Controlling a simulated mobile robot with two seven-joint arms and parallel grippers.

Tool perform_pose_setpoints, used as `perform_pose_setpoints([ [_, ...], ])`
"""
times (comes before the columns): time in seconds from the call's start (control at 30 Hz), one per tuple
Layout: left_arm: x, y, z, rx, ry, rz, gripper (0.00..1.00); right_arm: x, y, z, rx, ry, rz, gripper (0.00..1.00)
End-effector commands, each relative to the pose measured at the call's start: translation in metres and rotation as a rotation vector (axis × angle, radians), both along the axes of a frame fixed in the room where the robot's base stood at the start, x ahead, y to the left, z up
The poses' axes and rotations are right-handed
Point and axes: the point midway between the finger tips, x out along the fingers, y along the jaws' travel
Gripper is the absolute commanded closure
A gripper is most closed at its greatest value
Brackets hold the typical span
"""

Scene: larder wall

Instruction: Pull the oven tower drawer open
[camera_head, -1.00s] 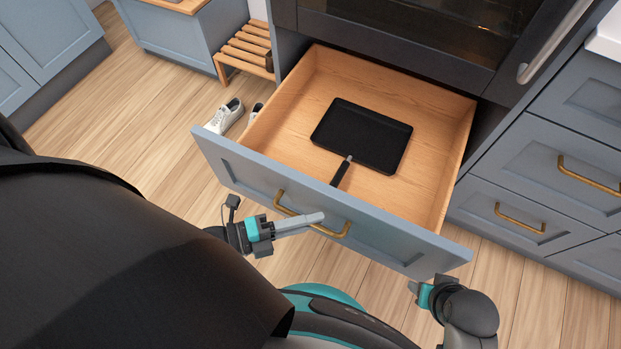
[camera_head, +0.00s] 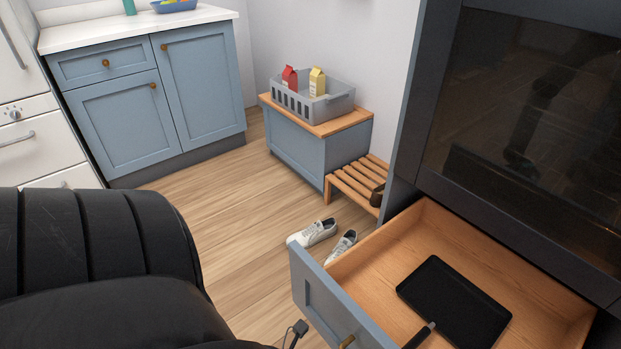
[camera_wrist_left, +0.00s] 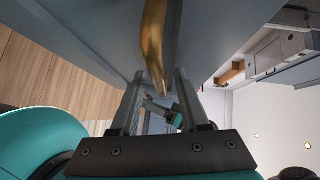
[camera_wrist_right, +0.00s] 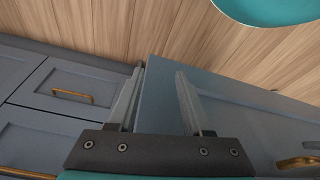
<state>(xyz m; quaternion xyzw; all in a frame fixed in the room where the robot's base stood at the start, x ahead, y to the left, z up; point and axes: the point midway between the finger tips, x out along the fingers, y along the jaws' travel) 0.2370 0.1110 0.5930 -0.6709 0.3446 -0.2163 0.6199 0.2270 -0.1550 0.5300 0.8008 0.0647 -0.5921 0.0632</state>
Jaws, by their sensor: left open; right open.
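The oven tower drawer (camera_head: 325,300) stands open in the head view, with its blue-grey front and wooden inside showing. The brass drawer handle (camera_head: 347,342) shows only at the bottom edge. In the left wrist view my left gripper (camera_wrist_left: 158,75) is open, with the brass handle (camera_wrist_left: 154,45) between or just beyond its fingers; contact cannot be told. In the right wrist view my right gripper (camera_wrist_right: 159,72) is open at the side edge of the drawer front (camera_wrist_right: 235,110).
The dark oven (camera_head: 530,130) is above the drawer. White shoes (camera_head: 313,232) stand on the floor beside it. A slatted rack (camera_head: 350,185) and a low cabinet (camera_head: 297,150) with a grey crate (camera_head: 335,105) are behind. Wooden floor (camera_head: 220,225) is clear at the middle.

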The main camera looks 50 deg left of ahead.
Motion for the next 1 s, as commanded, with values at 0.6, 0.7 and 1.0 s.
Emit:
perform_pose_setpoints([
  [0.6, -0.079, 0.087, 0.016, 0.003, 0.005, 0.002, 0.55, -0.023, -0.004, -0.041, -0.010, 0.067, 0.002, 0.50],
  [0.7, -0.090, 0.098, 0.018, 0.003, 0.003, 0.001, 0.55, -0.026, -0.005, -0.045, -0.011, 0.074, 0.002, 0.50],
  [1.0, -0.102, 0.112, 0.021, 0.001, 0.001, 0.001, 0.55, -0.028, -0.005, -0.049, -0.013, 0.079, 0.003, 0.50],
])
